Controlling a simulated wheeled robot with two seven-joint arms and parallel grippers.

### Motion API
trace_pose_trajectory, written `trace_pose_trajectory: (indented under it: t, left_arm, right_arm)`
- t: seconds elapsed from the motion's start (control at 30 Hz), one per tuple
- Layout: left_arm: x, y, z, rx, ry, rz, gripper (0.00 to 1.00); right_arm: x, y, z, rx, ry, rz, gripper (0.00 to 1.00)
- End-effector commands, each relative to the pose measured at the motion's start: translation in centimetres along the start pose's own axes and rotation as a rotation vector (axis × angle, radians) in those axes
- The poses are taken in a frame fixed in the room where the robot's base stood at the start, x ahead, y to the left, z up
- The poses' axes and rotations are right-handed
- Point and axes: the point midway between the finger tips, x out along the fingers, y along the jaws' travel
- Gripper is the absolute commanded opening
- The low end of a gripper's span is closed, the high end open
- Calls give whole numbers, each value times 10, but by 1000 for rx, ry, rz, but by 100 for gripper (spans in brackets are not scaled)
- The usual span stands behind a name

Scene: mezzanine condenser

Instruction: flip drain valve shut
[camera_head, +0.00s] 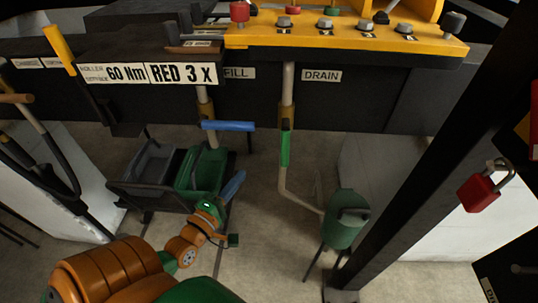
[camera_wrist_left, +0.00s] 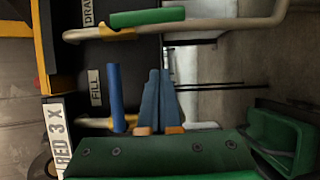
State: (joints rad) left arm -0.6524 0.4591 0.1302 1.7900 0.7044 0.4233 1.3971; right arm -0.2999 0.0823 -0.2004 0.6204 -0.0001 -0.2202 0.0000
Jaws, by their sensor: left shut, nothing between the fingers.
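The drain pipe (camera_head: 288,85) drops from the black panel beside the DRAIN label (camera_head: 321,76). Its green valve handle (camera_head: 285,147) lies in line with the pipe. In the left wrist view the green handle (camera_wrist_left: 147,17) also lies along its pipe. My left gripper (camera_head: 237,178) is below and left of the green handle, apart from it. Its blue-grey fingers (camera_wrist_left: 160,72) are together and empty in the left wrist view. My right gripper is in neither view.
The fill pipe's blue handle (camera_head: 228,126) sits crosswise between my left gripper and the panel. A green bin (camera_head: 203,168) stands behind the gripper. A green funnel (camera_head: 343,218) stands under the drain pipe's end. A black post (camera_head: 425,140) crosses the right side.

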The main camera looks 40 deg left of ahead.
Motion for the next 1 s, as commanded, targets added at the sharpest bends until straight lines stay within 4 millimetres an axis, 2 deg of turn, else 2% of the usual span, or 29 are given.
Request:
trace_pose_trajectory:
  t: [0.17,0.6,0.67,0.8,1.0]
  left_arm:
    - [10,0,0,2,0,0,0]
    - [102,0,0,4,0,1,0]
    - [104,3,12,-3,1,-3,0]
    - [108,2,30,0,0,-3,0]
    - [110,-1,39,3,0,-3,0]
  right_arm:
    - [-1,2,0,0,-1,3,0]
    - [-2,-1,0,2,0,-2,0]
    - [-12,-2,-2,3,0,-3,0]
    - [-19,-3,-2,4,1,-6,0]
    - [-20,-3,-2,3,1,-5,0]
